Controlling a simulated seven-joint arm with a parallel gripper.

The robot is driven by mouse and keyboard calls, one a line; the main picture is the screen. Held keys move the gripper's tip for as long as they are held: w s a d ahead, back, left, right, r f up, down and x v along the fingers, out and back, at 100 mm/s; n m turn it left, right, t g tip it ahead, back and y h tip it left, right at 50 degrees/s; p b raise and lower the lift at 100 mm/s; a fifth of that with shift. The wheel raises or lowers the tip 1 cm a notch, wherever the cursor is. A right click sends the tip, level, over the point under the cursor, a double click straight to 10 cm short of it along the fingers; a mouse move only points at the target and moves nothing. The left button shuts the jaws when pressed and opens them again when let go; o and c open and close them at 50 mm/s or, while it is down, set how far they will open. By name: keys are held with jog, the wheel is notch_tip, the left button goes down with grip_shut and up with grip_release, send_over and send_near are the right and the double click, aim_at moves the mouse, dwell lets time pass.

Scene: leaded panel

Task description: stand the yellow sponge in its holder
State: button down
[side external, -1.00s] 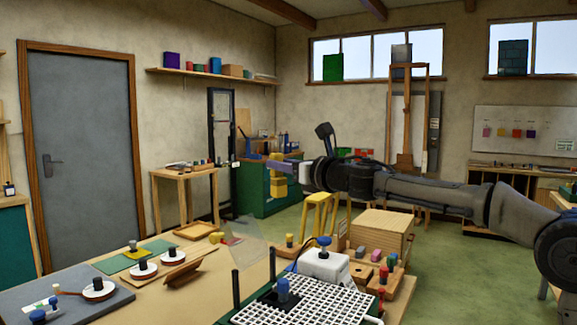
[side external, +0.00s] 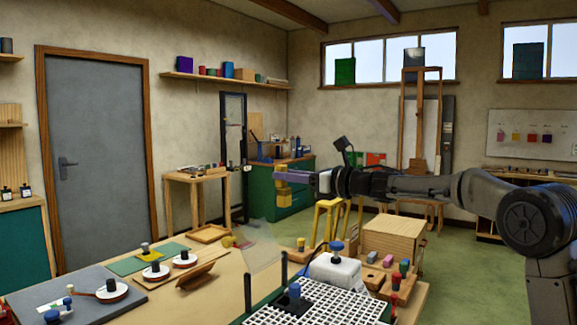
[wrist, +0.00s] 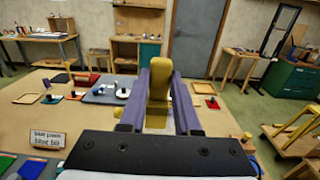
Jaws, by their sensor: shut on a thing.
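My gripper (side external: 302,177) is raised above the far side of the bench in the side view, its purple fingers shut on a yellow piece (side external: 283,190), which I take to be the yellow sponge. The sponge hangs upright, clear of the bench. In the wrist view the sponge (wrist: 158,84) is between the two fingers of my gripper (wrist: 160,92), its rounded top showing and its lower part partly hidden. I cannot tell which thing is the sponge's holder.
The wooden bench (side external: 216,277) carries a shallow wooden tray (side external: 210,234), white discs with dark knobs (side external: 155,271), a tilted wooden piece (side external: 196,276) and a clear sheet (side external: 262,254). A white grid (side external: 318,312) with dark posts stands in front. A wooden box (side external: 395,235) is at right.

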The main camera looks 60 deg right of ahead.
notch_tip(320, 180, down, 18)
jog(key=shift+f, duration=0.1)
jog(key=shift+f, duration=2.9)
jog(key=shift+f, duration=1.35)
jog(key=shift+r, duration=0.15)
jog(key=shift+r, duration=0.7)
jog(key=shift+f, duration=0.85)
dwell(0.8)
jog(key=c, duration=0.5)
grip_release()
jog(key=shift+c, duration=0.2)
